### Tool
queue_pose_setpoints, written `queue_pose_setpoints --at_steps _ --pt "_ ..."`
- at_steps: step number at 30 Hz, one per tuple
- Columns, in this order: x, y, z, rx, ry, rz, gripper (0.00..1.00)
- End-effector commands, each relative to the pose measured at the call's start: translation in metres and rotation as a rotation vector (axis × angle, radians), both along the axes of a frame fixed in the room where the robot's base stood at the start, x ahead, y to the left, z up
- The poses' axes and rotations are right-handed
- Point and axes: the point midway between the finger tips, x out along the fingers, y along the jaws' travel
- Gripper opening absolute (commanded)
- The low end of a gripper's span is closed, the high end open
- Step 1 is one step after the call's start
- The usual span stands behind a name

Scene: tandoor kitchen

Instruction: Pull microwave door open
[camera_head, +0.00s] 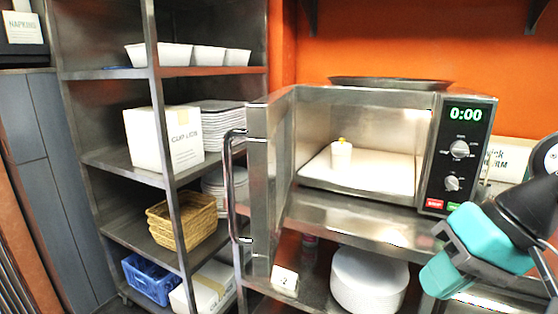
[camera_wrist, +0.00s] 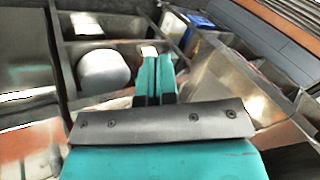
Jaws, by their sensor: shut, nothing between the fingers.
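The microwave (camera_head: 392,195) stands on a steel shelf, and its display reads 0:00. Its steel door (camera_head: 268,185) is swung wide open to the left, showing the lit white interior. The door's curved handle (camera_head: 230,190) is on the far left side of the door. My teal gripper (camera_head: 442,272) is at the lower right, in front of the control panel side and well apart from the door and handle. In the wrist view my gripper's fingers (camera_wrist: 155,75) are closed together with nothing between them.
A small white cup (camera_head: 341,155) with a yellowish top sits inside the microwave. A dark tray (camera_head: 390,83) lies on top. White plates (camera_head: 368,280) are stacked on the shelf below. A steel rack at left holds a white box (camera_head: 165,140), baskets (camera_head: 180,222) and a blue crate (camera_head: 150,278).

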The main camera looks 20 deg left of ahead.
Motion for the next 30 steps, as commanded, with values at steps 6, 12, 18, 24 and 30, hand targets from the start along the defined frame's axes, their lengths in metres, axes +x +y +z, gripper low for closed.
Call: queue_pose_setpoints --at_steps 6,12,18,24,30 --pt "0.079 0.078 0.072 0.137 0.153 -0.085 0.0" --pt "0.11 0.117 0.079 0.209 0.255 -0.132 0.0" --pt "0.115 0.132 0.072 0.228 0.287 -0.143 0.0" --pt "0.109 0.153 0.051 0.226 0.289 -0.144 0.0" --pt "0.101 0.184 0.022 0.226 0.287 -0.142 0.0"
